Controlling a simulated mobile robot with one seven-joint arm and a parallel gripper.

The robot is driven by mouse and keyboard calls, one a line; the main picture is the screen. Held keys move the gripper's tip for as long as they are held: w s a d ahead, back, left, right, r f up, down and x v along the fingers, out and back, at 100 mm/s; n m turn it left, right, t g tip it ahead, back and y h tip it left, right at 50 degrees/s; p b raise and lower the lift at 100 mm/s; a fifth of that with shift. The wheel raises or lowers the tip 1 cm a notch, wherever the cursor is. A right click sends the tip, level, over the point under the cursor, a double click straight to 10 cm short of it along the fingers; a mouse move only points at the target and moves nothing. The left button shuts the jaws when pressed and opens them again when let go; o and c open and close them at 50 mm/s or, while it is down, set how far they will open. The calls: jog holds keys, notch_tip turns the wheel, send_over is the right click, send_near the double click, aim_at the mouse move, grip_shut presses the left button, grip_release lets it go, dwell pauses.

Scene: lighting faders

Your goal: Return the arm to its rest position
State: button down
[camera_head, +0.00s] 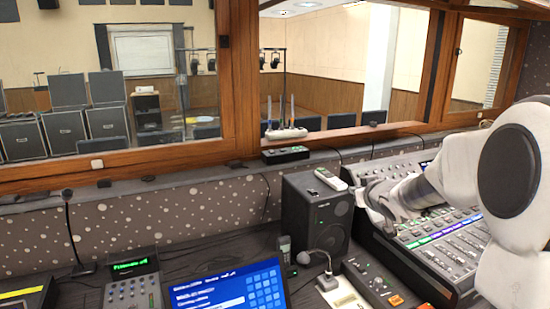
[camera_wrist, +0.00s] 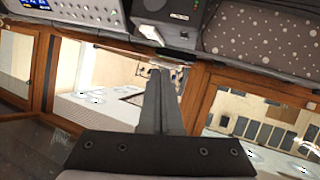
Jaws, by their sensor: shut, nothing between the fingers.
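My arm, white with a dark round joint cover, reaches in from the right of the head view over the mixing console (camera_head: 450,238). My gripper (camera_head: 368,192) is at the console's back left corner, just right of the black speaker (camera_head: 316,215), with its fingertips partly hard to make out. In the wrist view, the fingers of my gripper (camera_wrist: 160,74) lie together with nothing between them.
A white handset (camera_head: 331,179) lies on top of the speaker. The wooden window frame (camera_head: 110,158) runs behind. A white device with antennas (camera_head: 285,133) sits on the sill.

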jog(key=s+a+r+m+g+h, duration=0.1)
jog(key=s+r+g+h, duration=0.1)
jog(key=s, duration=0.7)
jog(key=s+a+r+m+g+h, duration=0.1)
jog(key=s+r+m+g, duration=0.1)
jog(key=s, duration=0.8)
jog(key=s+a+f+g+y, duration=0.1)
jog(key=s+a+f+g, duration=0.1)
jog(key=s, duration=0.7)
jog(key=s+a+f+g+y, duration=0.1)
jog(key=s+a+f, duration=0.2)
jog(key=s, duration=0.7)
jog(key=shift+a+g, duration=0.4)
jog(key=shift+a, duration=0.2)
jog(key=shift+a+f, duration=0.1)
jog(key=shift+a, duration=0.05)
